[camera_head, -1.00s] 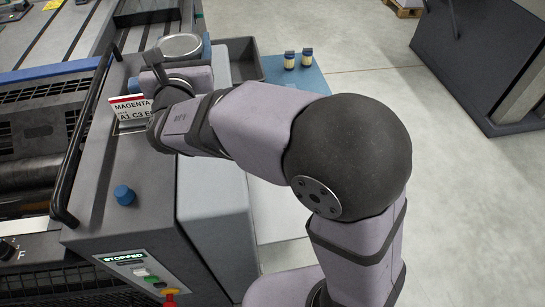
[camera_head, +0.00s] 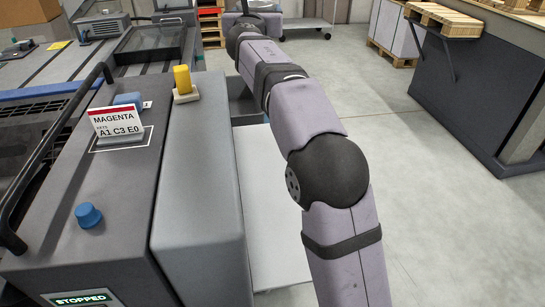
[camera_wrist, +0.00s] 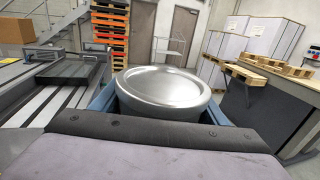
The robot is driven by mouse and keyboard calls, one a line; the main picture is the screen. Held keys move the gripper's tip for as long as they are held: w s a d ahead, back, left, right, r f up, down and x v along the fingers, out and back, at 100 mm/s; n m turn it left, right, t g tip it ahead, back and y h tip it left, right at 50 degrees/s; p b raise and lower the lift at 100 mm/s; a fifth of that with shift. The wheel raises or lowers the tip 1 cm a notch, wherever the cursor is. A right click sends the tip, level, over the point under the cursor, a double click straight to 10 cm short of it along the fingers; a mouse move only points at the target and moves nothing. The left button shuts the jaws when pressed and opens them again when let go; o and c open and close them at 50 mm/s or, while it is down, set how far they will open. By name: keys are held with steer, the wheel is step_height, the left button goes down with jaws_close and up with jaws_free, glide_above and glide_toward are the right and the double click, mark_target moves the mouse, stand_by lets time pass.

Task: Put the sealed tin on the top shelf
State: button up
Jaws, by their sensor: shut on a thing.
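A round tin (camera_wrist: 163,84) with a smooth metallic lid fills the middle of the wrist view, lid up and roughly level. My gripper (camera_wrist: 160,106) is shut on it, with blue fingers showing at both sides of the tin. The tin's underside is hidden. In the head view my arm reaches away to the top, and I cannot make out the tin or the fingers there. A low grey trolley (camera_head: 307,24) stands in the background. I cannot tell which surface is the top shelf.
The grey machine with a MAGENTA card (camera_head: 115,120), a blue knob (camera_head: 88,215) and a yellow-topped piece (camera_head: 183,80) lies left of my arm. A dark bench (camera_head: 470,95) with pallets (camera_head: 447,17) stands right. The floor (camera_head: 420,220) between is clear.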

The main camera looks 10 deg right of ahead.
steer(key=f+b, duration=0.1)
steer(key=f, duration=0.9)
steer(key=f+b, duration=0.2)
steer(key=f, duration=0.9)
steer(key=d+f+b, duration=0.1)
steer(key=f, duration=1)
steer(key=shift+w+f, duration=0.15)
steer(key=shift+w, duration=0.05)
steer(key=shift+d+f, duration=0.1)
steer(key=shift+f, duration=1.95)
steer(key=shift+f+b, duration=0.2)
steer(key=shift+b, duration=0.25)
steer(key=o, duration=1.5)
steer(key=shift+c, duration=0.2)
steer(key=shift+r, duration=0.1)
